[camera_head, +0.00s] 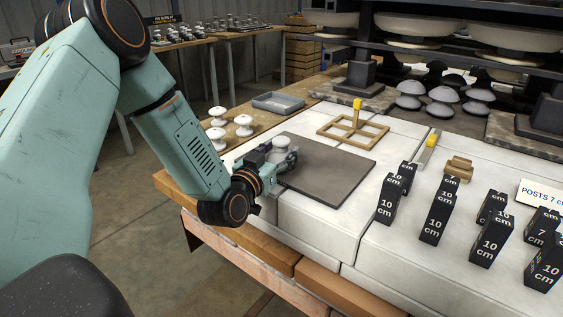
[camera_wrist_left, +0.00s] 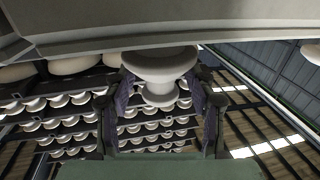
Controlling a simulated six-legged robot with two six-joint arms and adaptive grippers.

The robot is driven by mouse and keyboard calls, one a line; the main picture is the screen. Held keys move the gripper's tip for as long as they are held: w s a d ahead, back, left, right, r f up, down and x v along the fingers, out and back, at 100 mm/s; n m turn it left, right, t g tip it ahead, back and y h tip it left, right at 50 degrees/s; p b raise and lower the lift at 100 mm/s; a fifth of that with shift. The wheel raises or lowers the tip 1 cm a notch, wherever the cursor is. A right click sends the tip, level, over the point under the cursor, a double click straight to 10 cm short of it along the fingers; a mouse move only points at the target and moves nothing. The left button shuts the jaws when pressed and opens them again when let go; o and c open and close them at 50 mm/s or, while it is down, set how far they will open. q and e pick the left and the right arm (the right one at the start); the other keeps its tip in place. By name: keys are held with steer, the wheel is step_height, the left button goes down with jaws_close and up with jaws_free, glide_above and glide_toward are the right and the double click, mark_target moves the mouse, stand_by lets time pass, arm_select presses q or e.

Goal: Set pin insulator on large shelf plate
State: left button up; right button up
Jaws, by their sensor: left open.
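A white pin insulator (camera_head: 281,143) is at the left corner of a large dark square plate (camera_head: 325,172), which lies flat on pale blocks. My left gripper (camera_head: 280,158) is low at that corner, its fingers around the insulator. In the left wrist view the insulator (camera_wrist_left: 160,75) sits between the two open fingers (camera_wrist_left: 160,108), its wide end against or very near a pale surface at the top of the picture. I cannot tell whether the fingers touch it. My right gripper is not in view.
Several white insulators (camera_head: 243,125) and a grey tray (camera_head: 278,103) are on the wooden table behind. A wooden frame with a yellow-topped post (camera_head: 355,125) stands beyond the plate. Black 10 cm blocks (camera_head: 438,212) stand to the right. The plate's right part is clear.

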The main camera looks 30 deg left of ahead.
arm_select(q)
steer(key=shift+s+r, duration=0.15)
steer(key=shift+r, duration=0.1)
steer(key=shift+w+f, duration=0.15)
steer(key=shift+w, duration=0.05)
steer(key=c, duration=0.4)
steer(key=shift+s, duration=0.1)
jaws_close()
